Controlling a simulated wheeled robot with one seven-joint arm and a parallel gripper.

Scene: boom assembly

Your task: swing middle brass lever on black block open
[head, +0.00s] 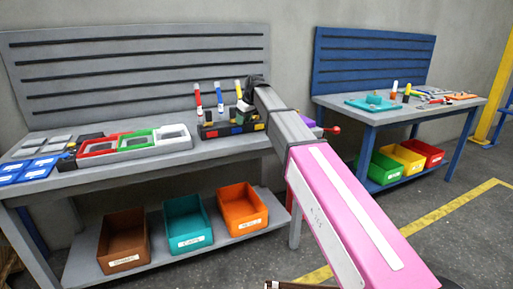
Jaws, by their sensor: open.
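A long black block (208,131) with small coloured patches sits near the right end of the grey workbench's top. Its brass levers are too small to tell apart here, and I cannot see whether the middle one is open or closed. My gripper (248,101) is a dark shape at the block's right part, reaching down in front of the back panel. It is open. Its fingertips are small and partly lost against the dark block, so I cannot tell whether they touch it. My arm hides what lies just right of the block.
Upright tools with red, blue and yellow handles (198,97) stand at the block. Red, green and white trays (138,140) lie left of it on the grey workbench (200,152). Bins (185,222) sit on the lower shelf. A blue bench (407,117) stands right, with floor between.

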